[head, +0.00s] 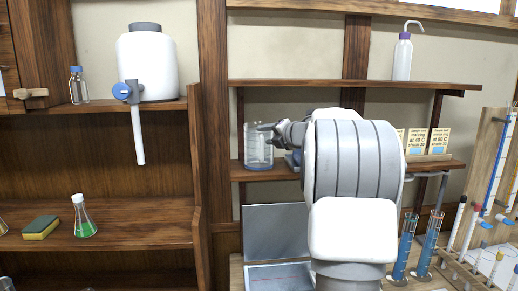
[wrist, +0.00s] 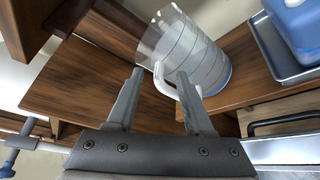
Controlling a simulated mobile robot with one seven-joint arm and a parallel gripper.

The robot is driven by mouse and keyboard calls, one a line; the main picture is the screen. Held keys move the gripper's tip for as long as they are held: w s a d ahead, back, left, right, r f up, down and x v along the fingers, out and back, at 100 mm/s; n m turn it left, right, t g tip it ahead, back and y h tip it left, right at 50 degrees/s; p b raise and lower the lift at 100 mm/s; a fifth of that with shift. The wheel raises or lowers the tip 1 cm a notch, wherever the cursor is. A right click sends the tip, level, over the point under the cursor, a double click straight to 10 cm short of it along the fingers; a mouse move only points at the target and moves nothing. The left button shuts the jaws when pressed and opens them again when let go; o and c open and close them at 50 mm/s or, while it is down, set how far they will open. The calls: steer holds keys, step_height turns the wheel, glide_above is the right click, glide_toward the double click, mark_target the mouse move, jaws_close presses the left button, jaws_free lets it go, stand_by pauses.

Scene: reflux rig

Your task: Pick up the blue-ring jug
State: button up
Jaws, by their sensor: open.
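The blue-ring jug (head: 256,152) is a clear, marked jug standing on the middle shelf (head: 275,174) in the head view. Its blue ring shows low around the base. In the wrist view the jug (wrist: 192,52) appears tilted, with its pale handle (wrist: 163,82) toward my gripper. My gripper (wrist: 160,74) is open, and the handle shows between its two fingertips, with no clear contact. In the head view my gripper (head: 265,128) reaches in from the right at the jug's upper part. My arm hides the shelf just right of it.
A blue container (wrist: 300,30) on a dark tray (wrist: 268,50) stands beside the jug. An upper shelf (head: 300,83) holds a purple-capped wash bottle (head: 402,58). Label cards (head: 438,141) stand right of my arm. A wooden upright (head: 213,140) lies to the jug's left.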

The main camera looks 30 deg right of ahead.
steer(key=shift+x, duration=0.75)
steer(key=shift+c, duration=0.3)
jaws_close()
stand_by(0.5)
steer(key=shift+r, duration=0.25)
